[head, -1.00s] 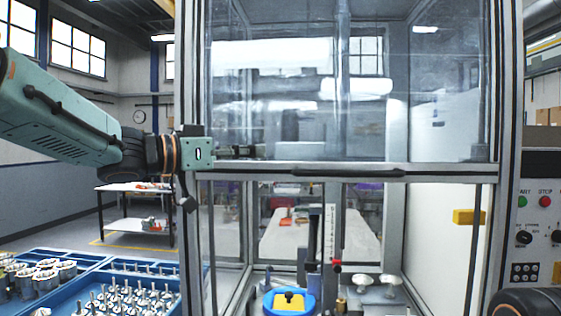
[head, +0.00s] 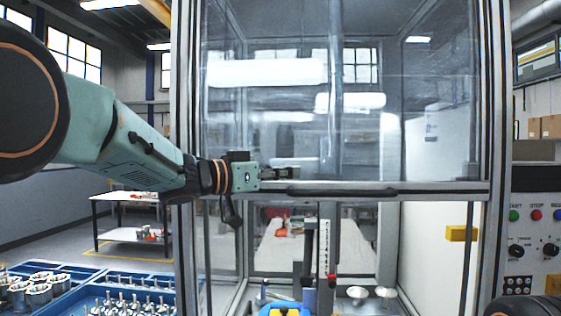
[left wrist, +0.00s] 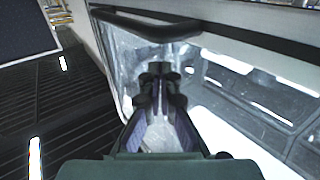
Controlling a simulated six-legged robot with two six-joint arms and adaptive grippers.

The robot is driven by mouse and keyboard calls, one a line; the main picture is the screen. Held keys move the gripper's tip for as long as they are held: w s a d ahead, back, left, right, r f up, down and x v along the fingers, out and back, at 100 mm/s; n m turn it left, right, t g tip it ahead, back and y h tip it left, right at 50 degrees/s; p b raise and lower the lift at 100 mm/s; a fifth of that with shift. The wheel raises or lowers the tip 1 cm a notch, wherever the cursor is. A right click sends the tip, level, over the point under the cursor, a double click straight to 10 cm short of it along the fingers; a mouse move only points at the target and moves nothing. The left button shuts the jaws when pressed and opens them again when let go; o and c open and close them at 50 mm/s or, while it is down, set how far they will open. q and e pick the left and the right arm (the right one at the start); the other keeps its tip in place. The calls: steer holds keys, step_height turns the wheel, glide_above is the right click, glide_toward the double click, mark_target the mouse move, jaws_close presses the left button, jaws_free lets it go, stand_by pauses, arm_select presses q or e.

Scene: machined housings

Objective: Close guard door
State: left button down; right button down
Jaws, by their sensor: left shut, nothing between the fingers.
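The guard door (head: 430,130) is a clear panel in the front frame of a machine enclosure. It is raised, and the opening below its bottom rail is uncovered. A dark bar handle (head: 350,191) runs along that rail and also shows in the left wrist view (left wrist: 145,27). My left gripper (head: 297,172) is shut and empty, in front of the panel just above the handle's left end. Its dark fingers also show in the left wrist view (left wrist: 160,70), close to the handle; I cannot tell whether they touch it. My right gripper is out of view.
Inside the enclosure stand a fixture with a scale (head: 323,250) and a yellow block (head: 461,233). Blue trays of metal parts (head: 125,300) lie at lower left. A control panel (head: 535,230) is at right. The enclosure's left post (head: 184,240) is close to my left arm.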

arm_select(q)
steer(key=shift+w+a+f, duration=0.1)
steer(key=shift+a+f, duration=0.1)
steer(key=shift+f, duration=0.4)
steer(key=shift+w+a+f, duration=0.1)
steer(key=shift+a+f, duration=0.05)
steer(key=shift+f, duration=0.45)
steer(key=shift+s+r, duration=0.2)
steer(key=shift+s, duration=0.3)
step_height(320, 180, down, 57)
steer(key=b, duration=2.5)
steer(key=shift+f, duration=0.2)
steer(key=shift+d+r, duration=0.1)
